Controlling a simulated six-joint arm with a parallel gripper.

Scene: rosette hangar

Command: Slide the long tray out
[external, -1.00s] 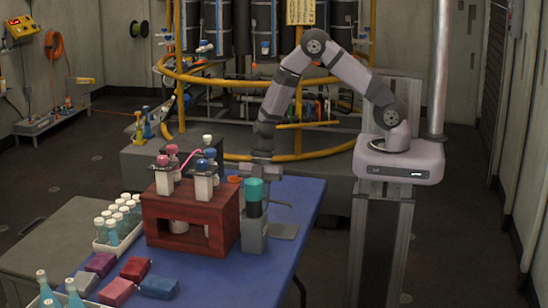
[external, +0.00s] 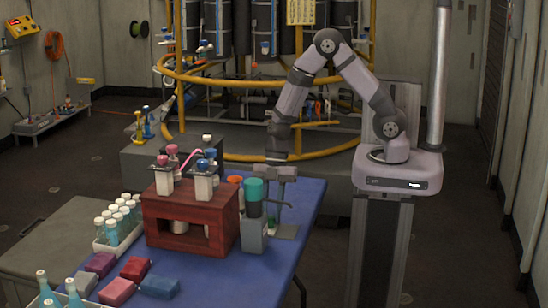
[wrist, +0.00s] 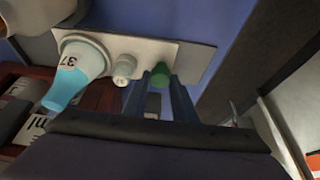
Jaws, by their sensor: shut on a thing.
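In the wrist view a long pale grey tray (wrist: 195,60) lies across the blue table top. A flask marked 37 with teal contents (wrist: 82,62), a small white-capped item (wrist: 125,68) and a green knob (wrist: 159,76) show along it. My gripper (wrist: 160,82) is shut on the green knob, with its two blue-grey fingers around it.
A dark red wooden rack (external: 190,222) with capped bottles stands left of the grey block. An orange cup (external: 235,180) is behind it. Several coloured packs (external: 135,268) and a white vial crate (external: 120,245) lie further left. The table's right edge (external: 305,235) is close to my gripper.

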